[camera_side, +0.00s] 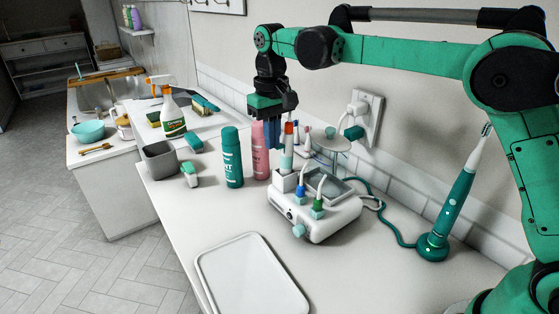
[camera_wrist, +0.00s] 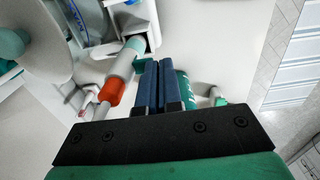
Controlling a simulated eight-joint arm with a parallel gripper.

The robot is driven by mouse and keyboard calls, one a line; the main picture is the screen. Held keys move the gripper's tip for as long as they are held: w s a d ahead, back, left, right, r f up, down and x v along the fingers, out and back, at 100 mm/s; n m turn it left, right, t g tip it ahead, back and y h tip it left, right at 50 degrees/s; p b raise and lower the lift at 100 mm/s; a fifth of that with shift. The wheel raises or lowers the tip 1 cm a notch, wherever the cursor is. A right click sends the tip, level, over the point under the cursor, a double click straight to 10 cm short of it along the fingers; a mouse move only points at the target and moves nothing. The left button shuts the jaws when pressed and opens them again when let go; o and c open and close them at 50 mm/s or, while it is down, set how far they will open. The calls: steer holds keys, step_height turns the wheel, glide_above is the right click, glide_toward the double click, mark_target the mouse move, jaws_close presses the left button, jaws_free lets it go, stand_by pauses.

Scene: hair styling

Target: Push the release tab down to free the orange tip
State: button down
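The orange tip (camera_side: 289,127) sits on top of a white and teal handle (camera_side: 287,158) that stands in the white countertop unit (camera_side: 325,224). In the wrist view the orange tip (camera_wrist: 112,92) lies left of my fingers, and the handle (camera_wrist: 124,60) runs up toward a square opening. A small teal piece (camera_wrist: 143,63), perhaps the release tab, shows beside the handle at my fingertips; I cannot tell whether they touch. My gripper (camera_side: 273,147) points down just left of the handle. Its blue fingers (camera_wrist: 160,64) are together with nothing visible between them.
A teal bottle (camera_side: 232,158) and a pink bottle (camera_side: 260,152) stand left of the unit. Thin brush heads (camera_side: 306,137) stand behind the handle. An electric toothbrush (camera_side: 447,215) stands at the right with a teal cord. A white tray (camera_side: 215,262) lies in front.

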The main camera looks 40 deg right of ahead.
steer(key=shift+r, duration=0.1)
step_height(320, 180, up, 7)
stand_by(1.0)
